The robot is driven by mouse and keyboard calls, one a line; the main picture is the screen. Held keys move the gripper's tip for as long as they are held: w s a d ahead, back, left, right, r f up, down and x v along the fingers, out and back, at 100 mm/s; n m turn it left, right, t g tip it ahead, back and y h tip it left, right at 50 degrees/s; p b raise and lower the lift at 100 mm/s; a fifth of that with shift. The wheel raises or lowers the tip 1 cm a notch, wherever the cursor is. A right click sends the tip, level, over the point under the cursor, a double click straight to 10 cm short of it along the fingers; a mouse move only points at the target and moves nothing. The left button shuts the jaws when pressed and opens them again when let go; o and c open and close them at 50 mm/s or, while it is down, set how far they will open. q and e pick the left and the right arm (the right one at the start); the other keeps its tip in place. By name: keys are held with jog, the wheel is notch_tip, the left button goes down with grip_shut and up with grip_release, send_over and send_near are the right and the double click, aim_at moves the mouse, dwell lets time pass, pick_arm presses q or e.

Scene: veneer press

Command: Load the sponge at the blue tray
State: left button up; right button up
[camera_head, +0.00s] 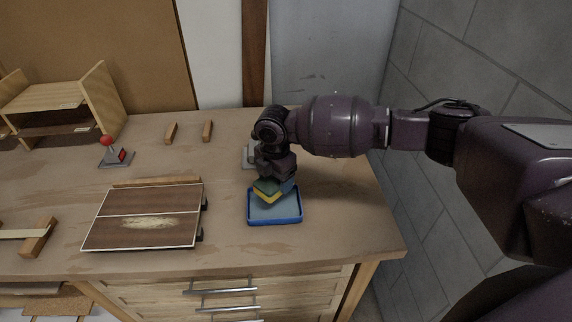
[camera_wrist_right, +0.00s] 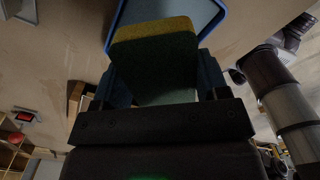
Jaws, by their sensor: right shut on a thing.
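The blue tray (camera_head: 275,219) lies on the workbench near its front right part. The sponge (camera_head: 267,189), green on one side with a yellow layer, is held above the back part of the tray and tilted. My right gripper (camera_head: 275,181) comes from above and is shut on the sponge. In the right wrist view the sponge (camera_wrist_right: 152,55) sits between the fingers of my right gripper (camera_wrist_right: 155,85), with the blue tray rim (camera_wrist_right: 221,25) beyond it. Whether the sponge touches the tray I cannot tell. My left gripper is not in view.
A veneered panel (camera_head: 150,205) lies left of the tray. A red-knobbed lever (camera_head: 112,150) and a wooden shelf rack (camera_head: 62,105) stand farther left. Two wooden blocks (camera_head: 207,131) lie at the back. A grey block wall (camera_head: 440,190) bounds the right side. Bare bench lies right of the tray.

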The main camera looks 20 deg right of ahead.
aim_at(276, 203)
jog(key=shift+w+a, duration=0.15)
jog(key=shift+w+f, duration=0.1)
jog(key=shift+f, duration=0.9)
notch_tip(276, 203, down, 3)
jog(key=b, duration=0.3)
jog(key=shift+r, duration=0.1)
jog(key=shift+f+b, duration=0.65)
jog(key=shift+b, duration=0.3)
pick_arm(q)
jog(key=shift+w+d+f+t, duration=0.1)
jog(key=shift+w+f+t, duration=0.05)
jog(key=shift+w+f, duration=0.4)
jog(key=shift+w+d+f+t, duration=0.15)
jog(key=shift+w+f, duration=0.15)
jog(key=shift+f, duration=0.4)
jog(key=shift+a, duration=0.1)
pick_arm(e)
jog(key=shift+s+f, duration=0.15)
jog(key=shift+s, duration=0.05)
